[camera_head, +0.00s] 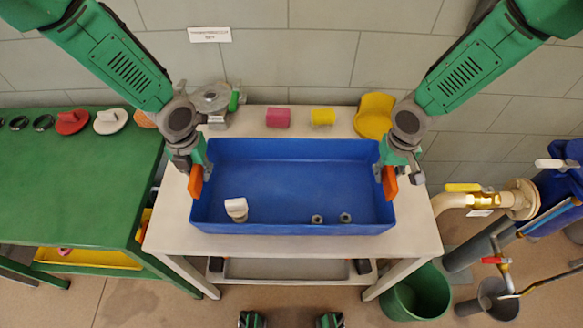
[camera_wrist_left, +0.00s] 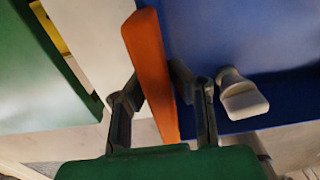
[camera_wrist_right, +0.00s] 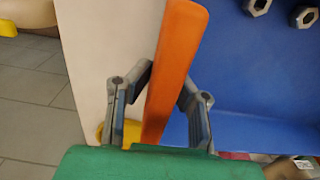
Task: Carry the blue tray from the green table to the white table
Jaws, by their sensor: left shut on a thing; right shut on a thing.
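The blue tray (camera_head: 290,185) is over the white table (camera_head: 165,225) in the head view. I cannot tell whether it rests on the top or hangs just above it. A white fitting (camera_head: 236,208) and two metal nuts (camera_head: 317,219) are inside it. My left gripper (camera_head: 196,178) is shut on the tray's orange left handle (camera_wrist_left: 150,75). My right gripper (camera_head: 388,180) is shut on the orange right handle (camera_wrist_right: 174,70). The green table (camera_head: 80,180) stands to the left, with a narrow gap between the tables.
A pink block (camera_head: 278,118), a yellow block (camera_head: 322,118), a yellow curved part (camera_head: 374,115) and a grey metal part (camera_head: 212,100) sit behind the tray. Pipes with valves (camera_head: 490,200) and a green bucket (camera_head: 416,293) are on the right.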

